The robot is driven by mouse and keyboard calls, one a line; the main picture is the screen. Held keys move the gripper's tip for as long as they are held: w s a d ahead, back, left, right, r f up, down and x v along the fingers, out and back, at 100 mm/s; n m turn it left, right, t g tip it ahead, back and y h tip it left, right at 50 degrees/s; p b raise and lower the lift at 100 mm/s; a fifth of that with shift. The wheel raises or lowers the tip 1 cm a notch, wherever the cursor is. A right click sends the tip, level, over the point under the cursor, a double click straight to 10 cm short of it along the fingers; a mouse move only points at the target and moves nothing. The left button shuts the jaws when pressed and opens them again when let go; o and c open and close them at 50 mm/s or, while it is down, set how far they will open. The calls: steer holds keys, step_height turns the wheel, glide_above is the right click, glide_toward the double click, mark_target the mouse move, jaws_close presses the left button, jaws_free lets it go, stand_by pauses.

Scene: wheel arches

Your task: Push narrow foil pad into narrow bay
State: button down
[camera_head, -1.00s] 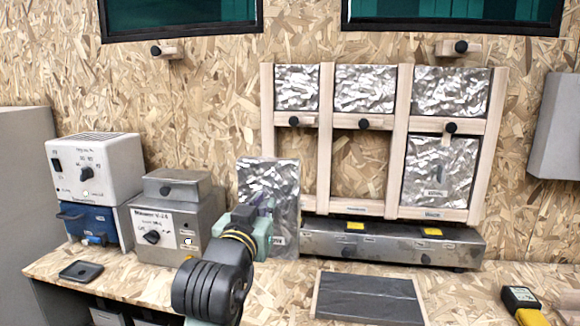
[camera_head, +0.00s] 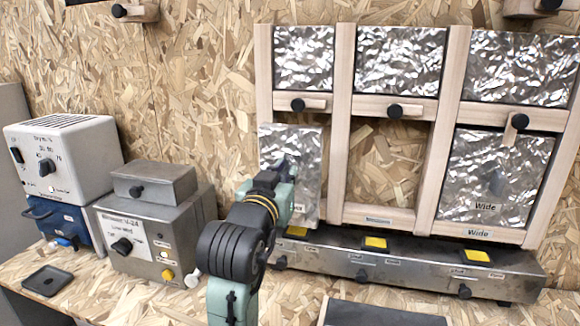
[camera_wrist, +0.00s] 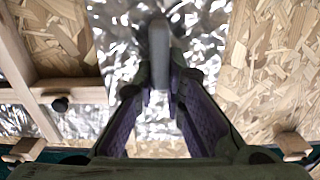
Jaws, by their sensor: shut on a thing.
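The narrow foil pad (camera_head: 307,160), a tall crinkled silver panel, stands upright in front of the lower left bay of the wooden frame (camera_head: 342,120). It covers most of that bay and overlaps the left post, so whether it touches the frame cannot be told. My gripper (camera_head: 287,172) is shut on the pad's handle. In the wrist view the grey handle (camera_wrist: 159,50) sits between my gripper's fingers (camera_wrist: 158,98), with the foil (camera_wrist: 200,45) behind. The wooden turn knob (camera_head: 298,105) above the bay lies horizontal. The bay's label is hidden.
The lower middle bay (camera_head: 388,165) is empty, showing bare board. A wide foil pad (camera_head: 520,165) fills the right bay, its turn knob (camera_head: 515,124) upright. A metal box with yellow tags (camera_head: 400,268) sits below the frame. Grey instruments (camera_head: 165,225) stand at left.

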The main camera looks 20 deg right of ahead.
steer(key=x, duration=1.1)
steer(key=shift+w, duration=0.15)
stand_by(0.5)
steer(key=shift+w+d, duration=0.1)
steer(key=shift+d, duration=0.15)
stand_by(0.5)
steer(key=c, duration=1.6)
jaws_free()
